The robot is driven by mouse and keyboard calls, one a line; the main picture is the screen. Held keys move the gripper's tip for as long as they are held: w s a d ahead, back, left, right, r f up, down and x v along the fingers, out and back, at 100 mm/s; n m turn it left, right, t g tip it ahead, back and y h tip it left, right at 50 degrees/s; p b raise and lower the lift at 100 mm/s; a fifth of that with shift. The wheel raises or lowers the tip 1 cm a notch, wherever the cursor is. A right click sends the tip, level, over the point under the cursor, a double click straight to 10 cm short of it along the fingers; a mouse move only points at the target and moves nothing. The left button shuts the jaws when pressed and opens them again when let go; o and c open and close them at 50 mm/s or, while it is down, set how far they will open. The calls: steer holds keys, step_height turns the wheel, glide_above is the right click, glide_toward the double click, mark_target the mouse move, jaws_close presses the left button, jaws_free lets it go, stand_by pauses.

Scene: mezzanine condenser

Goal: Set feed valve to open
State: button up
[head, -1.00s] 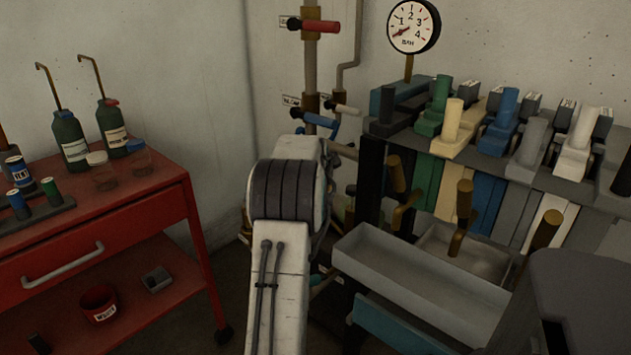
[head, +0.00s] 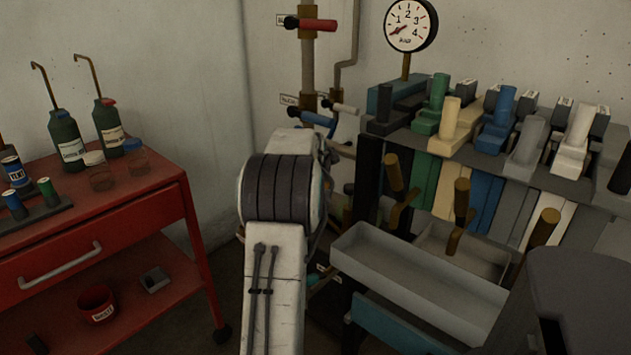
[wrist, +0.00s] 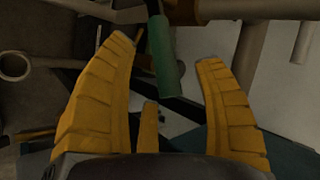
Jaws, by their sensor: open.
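Several lever handles sit on pipes at the back wall: a red one (head: 311,25) at the top, a blue one (head: 312,118) and a white one (head: 343,108) lower down. Their labels are too small to read, so I cannot tell which is the feed valve. In the wrist view, a green lever handle (wrist: 164,62) points down between the fingers of my gripper (wrist: 168,48). My gripper is open, with one finger on each side and neither visibly touching the handle. In the head view my own arm hides the gripper.
A red cart (head: 95,237) with bottles and small cans stands at left. At right is a rack of coloured levers (head: 490,120) with a grey trough (head: 415,262) before it. A pressure gauge (head: 410,25) stands above. Pipes run close around my gripper.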

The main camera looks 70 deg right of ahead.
steer(key=v, duration=0.9)
steer(key=shift+a, duration=0.2)
steer(key=shift+r, duration=0.1)
